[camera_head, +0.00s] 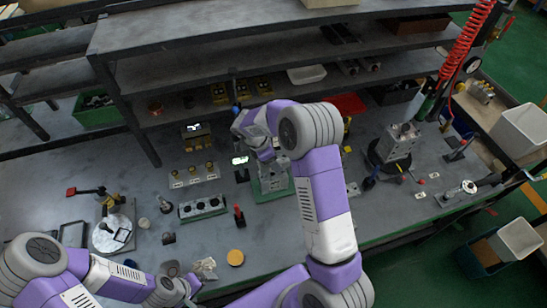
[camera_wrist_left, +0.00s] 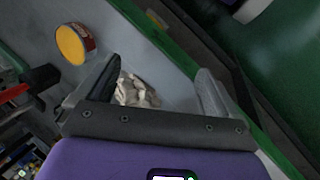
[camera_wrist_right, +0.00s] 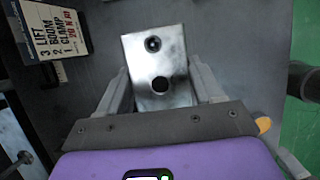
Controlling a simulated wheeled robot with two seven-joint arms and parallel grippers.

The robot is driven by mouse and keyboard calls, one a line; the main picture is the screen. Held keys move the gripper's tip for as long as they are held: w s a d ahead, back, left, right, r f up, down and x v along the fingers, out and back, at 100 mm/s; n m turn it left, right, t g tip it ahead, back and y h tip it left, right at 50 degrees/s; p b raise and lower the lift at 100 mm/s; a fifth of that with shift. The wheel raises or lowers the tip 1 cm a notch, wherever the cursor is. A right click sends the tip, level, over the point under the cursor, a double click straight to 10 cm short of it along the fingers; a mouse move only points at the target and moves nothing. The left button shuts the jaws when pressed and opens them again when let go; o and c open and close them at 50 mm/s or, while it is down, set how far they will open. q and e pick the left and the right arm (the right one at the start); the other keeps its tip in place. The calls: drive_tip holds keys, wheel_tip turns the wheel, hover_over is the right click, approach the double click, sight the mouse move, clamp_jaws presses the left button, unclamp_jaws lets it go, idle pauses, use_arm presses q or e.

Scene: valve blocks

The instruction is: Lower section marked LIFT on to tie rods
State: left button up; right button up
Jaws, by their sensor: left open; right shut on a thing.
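My right gripper (camera_wrist_right: 159,78) is shut on a silver metal section (camera_wrist_right: 155,50) with two dark round holes in its face. In the head view this gripper (camera_head: 266,156) is over a green-based stand (camera_head: 272,195), and the arm partly covers the spot. No LIFT mark is readable on the held section. The tie rods and any gap below the section are hidden. My left gripper (camera_head: 190,283) is open and empty at the near edge of the bench. In the left wrist view its fingers (camera_wrist_left: 158,70) are on either side of a crumpled cloth (camera_wrist_left: 137,90).
A card (camera_wrist_right: 58,38) reading LIFT, BOOM, CLAMP lies left of the held section. Labelled blocks (camera_head: 195,176), a grey block with round openings (camera_head: 202,207), a red-handled tool (camera_head: 239,215) and a yellow-topped tin (camera_head: 235,257) stand nearby. Shelves (camera_head: 200,75) rise behind.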

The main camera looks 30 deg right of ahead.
use_arm(q)
drive_tip(key=shift+s+f+b, duration=0.1)
drive_tip(key=shift+f+b, duration=0.3)
drive_tip(key=shift+f, duration=0.05)
use_arm(e)
drive_tip(key=shift+s+a+f, duration=0.1)
drive_tip(key=shift+s+f, duration=0.05)
drive_tip(key=shift+f, duration=0.4)
